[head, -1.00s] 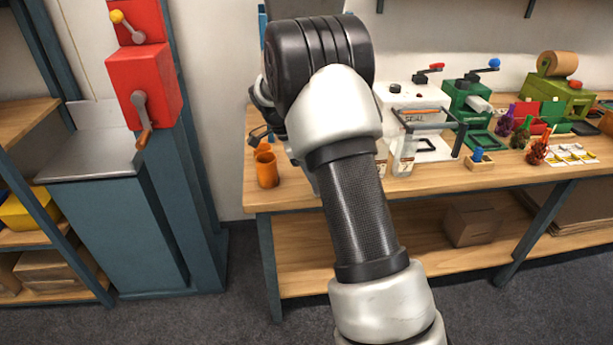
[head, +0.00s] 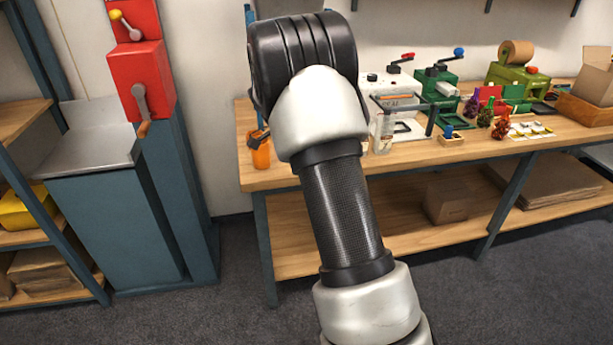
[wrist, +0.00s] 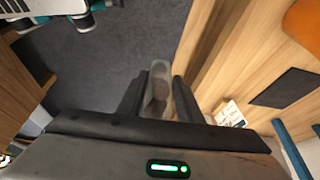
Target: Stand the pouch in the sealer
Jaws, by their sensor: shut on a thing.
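My gripper (wrist: 158,95) is shut on a translucent pouch (wrist: 159,78), which shows between the two dark fingers in the wrist view. Something brownish shows low in the pouch. In the head view my arm hides the held pouch and most of the gripper. The sealer (head: 388,92) is a white machine with a red-knobbed handle and a dark frame at its front, on the bench right of my arm. My gripper is left of it, by the bench's front edge. A clear, labelled container (head: 382,132) stands in front of the sealer.
The wooden bench (head: 290,178) has an orange cup (head: 261,155) near its left end. A red cranked machine (head: 141,80) stands left, across a floor gap.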

